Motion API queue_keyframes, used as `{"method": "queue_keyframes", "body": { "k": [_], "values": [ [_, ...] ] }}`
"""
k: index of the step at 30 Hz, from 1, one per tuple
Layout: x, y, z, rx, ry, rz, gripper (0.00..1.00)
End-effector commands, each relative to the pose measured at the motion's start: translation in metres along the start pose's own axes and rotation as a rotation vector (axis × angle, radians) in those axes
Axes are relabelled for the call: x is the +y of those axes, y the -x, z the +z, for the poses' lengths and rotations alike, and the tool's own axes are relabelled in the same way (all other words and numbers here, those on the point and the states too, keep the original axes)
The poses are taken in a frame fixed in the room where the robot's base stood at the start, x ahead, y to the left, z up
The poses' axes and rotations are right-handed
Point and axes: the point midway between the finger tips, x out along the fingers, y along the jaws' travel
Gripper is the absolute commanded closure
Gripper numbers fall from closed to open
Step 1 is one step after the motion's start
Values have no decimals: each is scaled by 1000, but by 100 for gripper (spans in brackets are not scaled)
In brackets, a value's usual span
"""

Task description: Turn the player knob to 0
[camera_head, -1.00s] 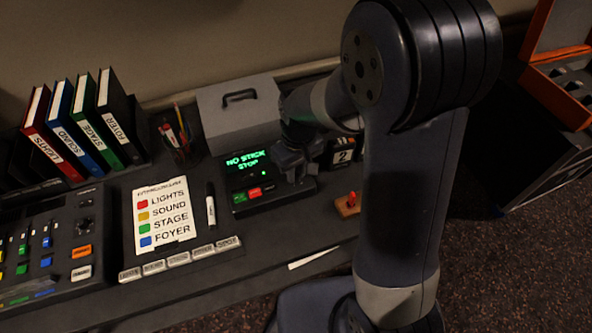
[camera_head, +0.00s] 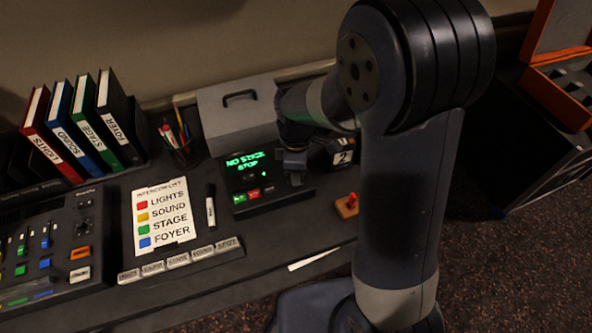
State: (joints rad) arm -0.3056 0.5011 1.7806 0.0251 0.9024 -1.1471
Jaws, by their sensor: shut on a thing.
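The player (camera_head: 276,197) is a black box on the desk with a green lit display (camera_head: 246,168) that reads "NO STICK" and "STOP". A green button and a red button sit below the display. My gripper (camera_head: 296,177) is at the right part of the player, pointing down at its face, and is shut on the player knob. The knob itself is hidden behind the jaws, so its pointer and scale cannot be read.
A grey box (camera_head: 238,118) with a handle stands behind the player. A small block calendar (camera_head: 342,157) is close at the gripper's right. A red stick on a wooden base (camera_head: 347,205) is in front. A marker (camera_head: 210,206) and a label sheet (camera_head: 163,215) lie left.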

Motion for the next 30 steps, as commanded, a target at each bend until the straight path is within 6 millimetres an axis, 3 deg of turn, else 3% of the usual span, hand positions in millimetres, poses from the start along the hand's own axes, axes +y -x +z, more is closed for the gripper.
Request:
{"method": "queue_keyframes", "body": {
  "k": [12, 29, 30],
  "values": [
    [1, 1, -1, -8, 202, 2, 100],
    [1, 1, -1, -10, 234, 2, 100],
    [1, 1, -1, -10, 234, 2, 82]
  ]
}}
